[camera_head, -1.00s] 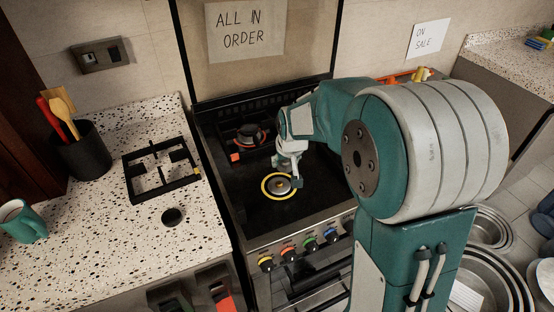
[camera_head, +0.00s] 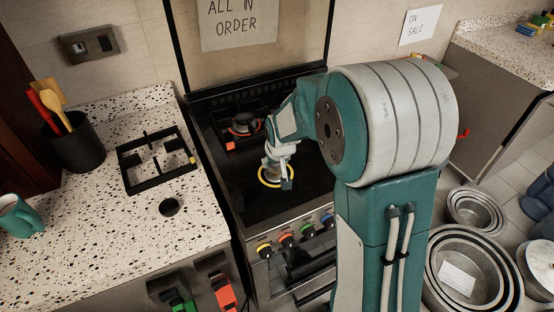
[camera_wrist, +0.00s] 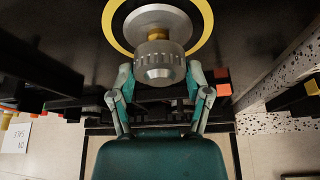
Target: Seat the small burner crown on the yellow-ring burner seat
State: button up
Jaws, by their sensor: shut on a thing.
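The yellow-ring burner seat (camera_head: 263,181) is on the black stove top, partly hidden by my gripper in the head view. In the wrist view, the yellow ring (camera_wrist: 112,38) surrounds a pale metal disc with a brass part at its centre. My gripper (camera_head: 278,177) points down at the seat, its fingers (camera_wrist: 159,75) shut on a grey knurled piece, which I take as the small burner crown (camera_wrist: 160,62). The crown overlaps the brass part in the wrist view. I cannot tell whether they touch.
Another burner (camera_head: 243,124) with red-orange marks is farther back on the stove. A black pan support (camera_head: 158,181) and a dark round piece (camera_head: 170,207) lie on the speckled counter at left. Coloured knobs (camera_head: 286,240) line the stove front. Metal pans (camera_head: 476,208) stand at right.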

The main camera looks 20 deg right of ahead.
jog(key=shift+a, duration=0.25)
jog(key=shift+d, duration=0.75)
jog(key=shift+a, duration=0.5)
jog(key=shift+f, duration=0.15)
dwell(0.5)
jog(key=shift+f, duration=0.65)
jog(key=shift+f, duration=0.3)
dwell(1.2)
jog(key=o, duration=1.2)
